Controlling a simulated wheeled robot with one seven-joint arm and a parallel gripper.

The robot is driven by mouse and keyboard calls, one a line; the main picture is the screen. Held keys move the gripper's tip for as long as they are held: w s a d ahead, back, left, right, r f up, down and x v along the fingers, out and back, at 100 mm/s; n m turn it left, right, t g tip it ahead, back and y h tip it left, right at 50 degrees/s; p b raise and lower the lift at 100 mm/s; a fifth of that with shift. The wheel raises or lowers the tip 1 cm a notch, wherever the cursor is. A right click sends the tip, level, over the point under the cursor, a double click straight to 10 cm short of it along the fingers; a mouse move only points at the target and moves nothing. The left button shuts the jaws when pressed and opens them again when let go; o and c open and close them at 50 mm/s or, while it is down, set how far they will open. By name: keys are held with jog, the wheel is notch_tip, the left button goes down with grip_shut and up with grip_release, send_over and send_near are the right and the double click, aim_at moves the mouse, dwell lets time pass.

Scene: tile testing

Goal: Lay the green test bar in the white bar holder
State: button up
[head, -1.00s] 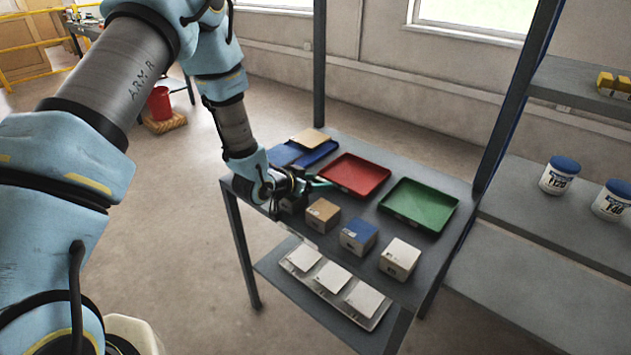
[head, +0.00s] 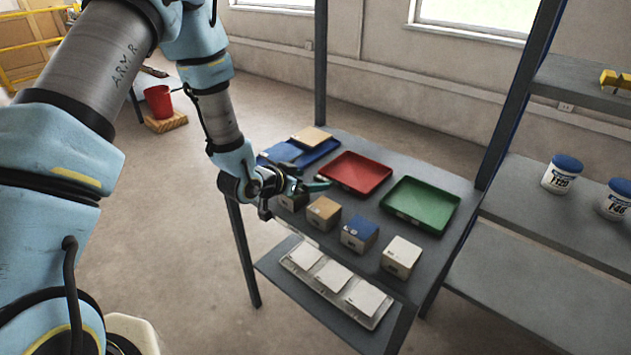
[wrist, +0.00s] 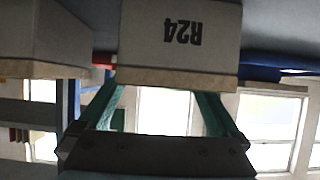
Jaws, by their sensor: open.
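I cannot make out a green test bar or a white bar holder in either view. My gripper (head: 318,185) is at the rear left of the grey table in the head view, just above a small block (head: 293,200) that it partly hides. In the wrist view its two teal fingers (wrist: 157,100) are spread apart with nothing held between them. A pale block marked R24 (wrist: 180,35), with a tan face, shows upside down beyond the fingertips. I cannot tell whether the fingers touch it.
A tan-topped block (head: 323,213), a blue-topped block (head: 359,235) and a white block (head: 401,257) line the table's front. Behind are blue (head: 322,152), red (head: 355,174) and green (head: 420,205) trays. A long pale tray (head: 300,262) with white tiles lies on the lower shelf.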

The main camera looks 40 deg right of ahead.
jog(key=b+v, duration=0.1)
jog(key=v, duration=0.7)
jog(key=shift+s+a, duration=0.1)
jog(key=shift+a, duration=0.05)
